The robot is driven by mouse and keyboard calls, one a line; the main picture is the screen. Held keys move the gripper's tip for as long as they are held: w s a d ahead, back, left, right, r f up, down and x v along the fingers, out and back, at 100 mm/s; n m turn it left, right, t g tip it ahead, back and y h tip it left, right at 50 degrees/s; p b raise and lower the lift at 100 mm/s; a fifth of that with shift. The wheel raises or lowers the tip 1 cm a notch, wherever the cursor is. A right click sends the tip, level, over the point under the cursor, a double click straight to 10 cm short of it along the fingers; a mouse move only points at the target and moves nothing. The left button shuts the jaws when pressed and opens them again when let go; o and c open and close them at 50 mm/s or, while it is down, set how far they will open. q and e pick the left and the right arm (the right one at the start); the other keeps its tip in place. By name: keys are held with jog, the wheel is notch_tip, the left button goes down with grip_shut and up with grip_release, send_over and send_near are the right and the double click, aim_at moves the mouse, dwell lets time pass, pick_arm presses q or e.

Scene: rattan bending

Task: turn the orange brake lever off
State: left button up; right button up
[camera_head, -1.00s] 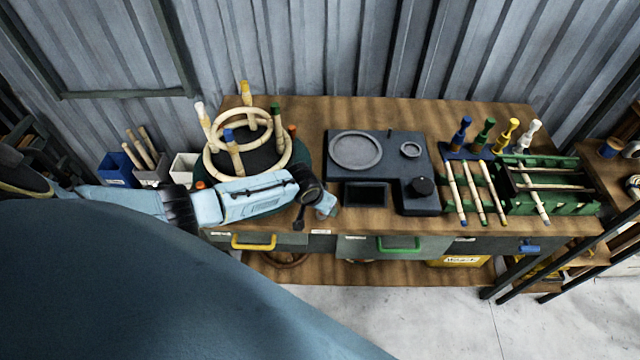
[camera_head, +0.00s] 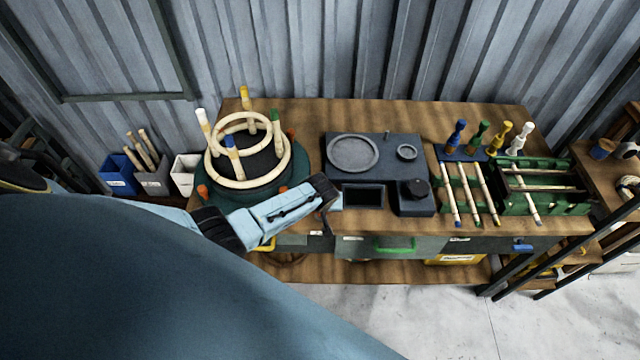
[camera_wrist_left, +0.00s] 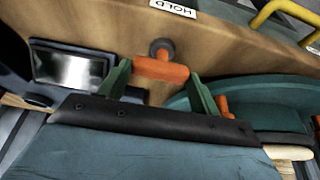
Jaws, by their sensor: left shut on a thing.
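The orange brake lever (camera_wrist_left: 168,71) shows in the left wrist view as a short orange bar on a dark round pivot, against the wooden surface under a HOLD label (camera_wrist_left: 173,8). My left gripper (camera_wrist_left: 160,72) has its two green fingers on either side of the bar, one at each end, and is shut on it. In the head view my left forearm reaches across the bench front, and its wrist hides the lever and the fingers. My right gripper is in neither view.
The green turntable (camera_head: 296,184) with the rattan frame stands just behind my left forearm. A dark panel with a small screen (camera_head: 363,196) is right of my wrist. A yellow drawer handle (camera_wrist_left: 285,14) and green handle (camera_head: 395,247) are near the bench front.

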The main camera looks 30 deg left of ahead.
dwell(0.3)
pick_arm(q)
jog(key=o, duration=1)
jog(key=shift+v, duration=0.75)
jog(key=v, duration=1.2)
jog(key=shift+w, duration=0.1)
